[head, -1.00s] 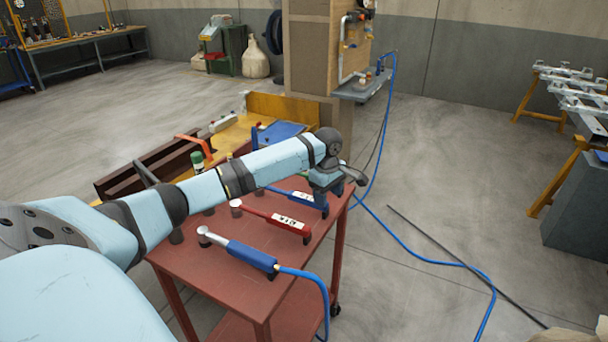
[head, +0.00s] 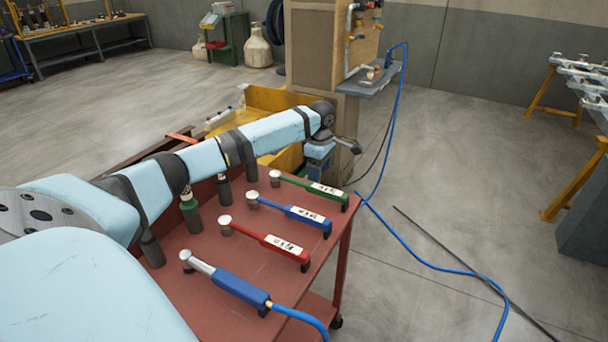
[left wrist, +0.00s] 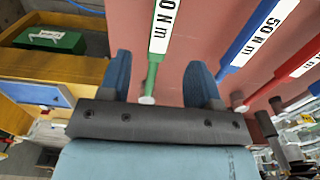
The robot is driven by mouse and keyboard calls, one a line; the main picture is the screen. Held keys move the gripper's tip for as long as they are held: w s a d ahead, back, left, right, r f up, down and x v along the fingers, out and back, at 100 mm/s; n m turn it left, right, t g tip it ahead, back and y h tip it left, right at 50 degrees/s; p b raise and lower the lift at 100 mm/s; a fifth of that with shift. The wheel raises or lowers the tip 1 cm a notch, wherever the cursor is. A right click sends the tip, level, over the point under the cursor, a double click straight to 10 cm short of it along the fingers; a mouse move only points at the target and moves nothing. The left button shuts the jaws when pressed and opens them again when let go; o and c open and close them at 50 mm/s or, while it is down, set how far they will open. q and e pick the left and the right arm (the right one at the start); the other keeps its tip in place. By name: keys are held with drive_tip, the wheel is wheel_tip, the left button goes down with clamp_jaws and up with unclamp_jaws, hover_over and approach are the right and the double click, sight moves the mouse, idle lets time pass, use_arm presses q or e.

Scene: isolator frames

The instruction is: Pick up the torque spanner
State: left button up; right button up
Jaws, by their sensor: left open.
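Three torque spanners with white labels lie on the red cart top (head: 190,268), side by side: a green one (head: 300,183), a blue one (head: 295,211) and a red one (head: 270,240). In the left wrist view, the green spanner (left wrist: 160,45) runs between the two fingers of my gripper (left wrist: 160,82), with no contact visible. The blue spanner (left wrist: 250,40) and the red spanner (left wrist: 290,70) lie to its right there. My right gripper is not in view.
A blue tool with a hose (head: 235,285) lies at the cart's near side. A yellow bin (head: 262,105) stands behind my arm. A blue hose (head: 420,258) crosses the open floor at right.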

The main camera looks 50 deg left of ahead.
sight(319, 187)
use_arm(q)
wheel_tip(319, 187, down, 9)
drive_tip(key=shift+d+r+b, duration=0.1)
drive_tip(key=shift+r+b, duration=0.05)
drive_tip(key=shift+b, duration=0.7)
drive_tip(key=c, duration=0.9)
drive_tip(key=shift+r, duration=0.1)
clamp_jaws()
drive_tip(key=shift+r, duration=0.1)
